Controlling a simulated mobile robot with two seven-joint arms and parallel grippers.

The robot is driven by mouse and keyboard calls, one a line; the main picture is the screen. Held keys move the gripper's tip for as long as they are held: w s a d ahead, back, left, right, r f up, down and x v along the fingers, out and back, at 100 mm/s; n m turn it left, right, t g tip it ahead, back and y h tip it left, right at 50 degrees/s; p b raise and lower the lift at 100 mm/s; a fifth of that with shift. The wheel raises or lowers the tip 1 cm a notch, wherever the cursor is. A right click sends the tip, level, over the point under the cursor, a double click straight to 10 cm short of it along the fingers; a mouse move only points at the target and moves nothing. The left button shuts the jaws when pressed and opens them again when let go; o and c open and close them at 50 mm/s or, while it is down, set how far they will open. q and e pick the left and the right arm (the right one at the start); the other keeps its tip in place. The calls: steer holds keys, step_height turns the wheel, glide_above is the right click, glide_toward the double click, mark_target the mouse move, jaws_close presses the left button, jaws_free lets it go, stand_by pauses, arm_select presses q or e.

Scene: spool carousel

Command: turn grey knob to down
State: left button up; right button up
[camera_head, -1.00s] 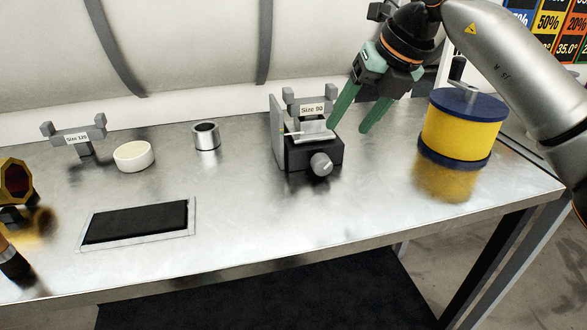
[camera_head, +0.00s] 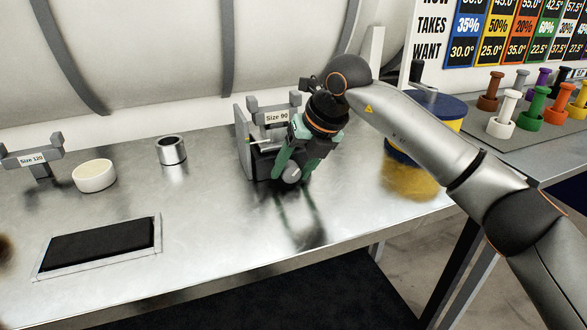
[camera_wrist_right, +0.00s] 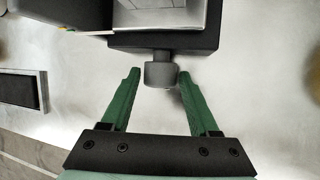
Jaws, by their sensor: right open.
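The grey knob (camera_head: 291,173) sticks out from the front of a dark box-shaped device (camera_head: 262,163) on the metal bench. In the right wrist view the knob (camera_wrist_right: 161,72) lies between the tips of my right gripper (camera_wrist_right: 158,80), with a gap on each side. My right gripper (camera_head: 290,168) is open, points down at the device's front and partly covers it. The knob's pointer direction is too small to tell. My left gripper is not in view.
A Size 90 holder (camera_head: 277,104) stands behind the device. A blue and yellow spool (camera_head: 440,110) is behind my right arm. A metal ring (camera_head: 171,151), a cream cup (camera_head: 94,176) and a black pad (camera_head: 98,246) are to the left. Bench in front is clear.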

steer(key=shift+c, duration=0.3)
jaws_close()
steer(key=shift+a, duration=0.1)
steer(key=shift+a+r+n+h+p, duration=0.1)
steer(key=shift+r+n+h+p, duration=0.15)
steer(key=shift+h+p, duration=0.6)
steer(key=shift+a+f+t+h, duration=0.1)
steer(key=shift+t+h, duration=0.3)
steer(key=shift+h, duration=0.15)
steer(key=shift+f+n+t+h, duration=0.15)
steer(key=shift+n+t+h, duration=0.25)
steer(key=shift+h, duration=0.8)
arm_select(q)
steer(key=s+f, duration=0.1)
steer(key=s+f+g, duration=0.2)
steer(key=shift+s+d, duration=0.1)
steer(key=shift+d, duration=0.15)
arm_select(e)
steer(key=shift+o, duration=0.3)
jaws_free()
steer(key=shift+s, duration=0.1)
